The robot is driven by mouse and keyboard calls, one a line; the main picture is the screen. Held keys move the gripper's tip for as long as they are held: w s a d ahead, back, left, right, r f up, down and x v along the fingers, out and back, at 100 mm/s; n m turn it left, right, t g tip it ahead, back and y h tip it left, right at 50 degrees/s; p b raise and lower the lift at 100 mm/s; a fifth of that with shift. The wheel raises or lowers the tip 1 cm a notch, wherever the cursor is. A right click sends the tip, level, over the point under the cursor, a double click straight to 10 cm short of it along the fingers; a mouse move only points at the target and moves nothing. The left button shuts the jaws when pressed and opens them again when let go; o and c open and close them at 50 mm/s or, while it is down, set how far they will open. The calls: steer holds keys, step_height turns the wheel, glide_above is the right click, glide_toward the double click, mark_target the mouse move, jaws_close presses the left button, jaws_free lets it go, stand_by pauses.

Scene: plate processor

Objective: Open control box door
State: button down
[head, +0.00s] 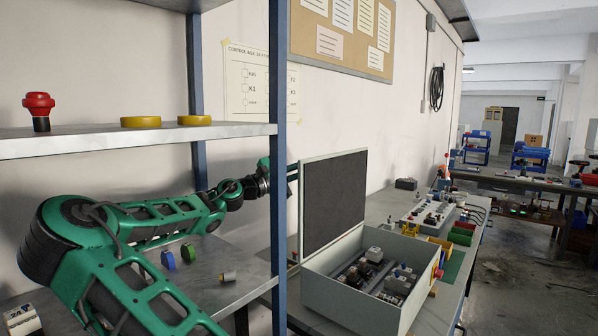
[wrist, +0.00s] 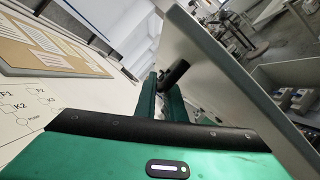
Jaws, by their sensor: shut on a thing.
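The control box (head: 345,297) is a pale grey box on the bench, with electrical parts inside. Its door (head: 333,203) stands raised, roughly upright, with the dark inner face toward the head camera. In the wrist view the door (wrist: 225,75) is a tilted pale panel on the right. My gripper (head: 292,172) is at the door's left side, mostly hidden by the blue post and the door. In the wrist view my gripper (wrist: 165,92) is shut on a short black handle (wrist: 176,74) beside the door's outer face.
The upper shelf (head: 130,142) holds a red button and two yellow rings. Several small parts lie on the lower shelf (head: 235,262). Coloured bins (head: 462,234) stand right of the box.

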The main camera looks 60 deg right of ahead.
steer(key=shift+a+f, duration=0.1)
steer(key=c, duration=2.1)
jaws_free()
steer(key=shift+w+a, duration=0.1)
steer(key=v, duration=1)
steer(key=shift+w+a+f, duration=0.1)
steer(key=shift+w+a, duration=0.05)
steer(key=shift+a, duration=0.15)
